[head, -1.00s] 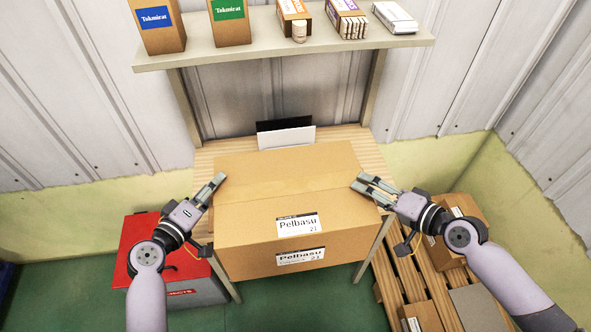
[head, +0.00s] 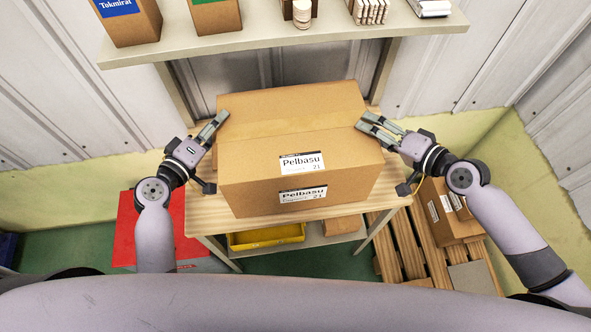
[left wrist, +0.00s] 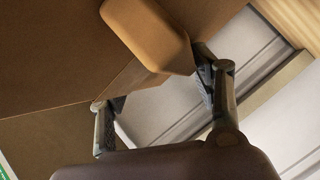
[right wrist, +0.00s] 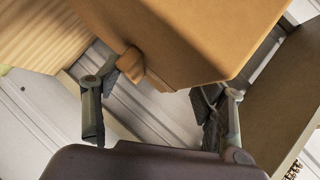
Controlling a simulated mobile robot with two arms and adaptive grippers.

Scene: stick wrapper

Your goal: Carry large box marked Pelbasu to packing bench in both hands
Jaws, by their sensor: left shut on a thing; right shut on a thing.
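The large cardboard box marked Pelbasu (head: 255,155) is over the wooden packing bench (head: 345,215), its labels facing me. I cannot tell whether its underside touches the bench top. My left gripper (head: 216,125) is shut on the left side of the box, near its upper edge. My right gripper (head: 367,124) is shut on the right side at a similar height. In the left wrist view, a rounded brown piece (left wrist: 148,30) on the box side lies between the fingers. In the right wrist view, the box (right wrist: 190,35) fills the upper middle, partly between the fingers.
A shelf (head: 290,38) with several small cartons hangs above the back of the bench. A yellow tray (head: 266,237) sits on the lower shelf. A red-topped case (head: 127,230) stands at left. Wooden pallets (head: 410,245) with boxes (head: 447,212) stand at right.

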